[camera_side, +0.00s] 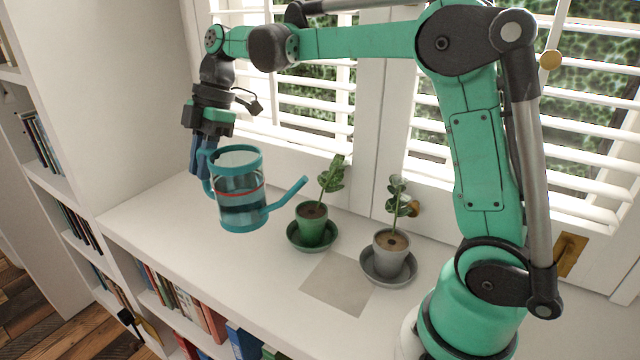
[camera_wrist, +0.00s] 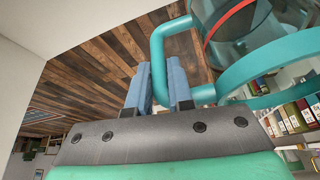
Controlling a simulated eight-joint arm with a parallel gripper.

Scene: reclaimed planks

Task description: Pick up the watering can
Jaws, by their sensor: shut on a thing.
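The watering can (camera_side: 240,190) is clear-walled with teal rims, a teal spout to the right and a red line around its body. It is held in the air above the white sill, roughly upright. My gripper (camera_side: 203,165) is at its left side, shut on the teal handle. In the wrist view, the blue fingers of my gripper (camera_wrist: 160,88) are on either side of the lower part of the handle (camera_wrist: 158,50). Part of the can's body (camera_wrist: 245,30) shows at the upper right. The contact itself is partly hidden by the fingers.
A green pot (camera_side: 312,228) and a grey pot (camera_side: 390,258), each with a plant on a saucer, stand right of the can. A grey square (camera_side: 338,284) lies in front of them. Shuttered windows are behind. The sill's left part (camera_side: 150,215) is clear.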

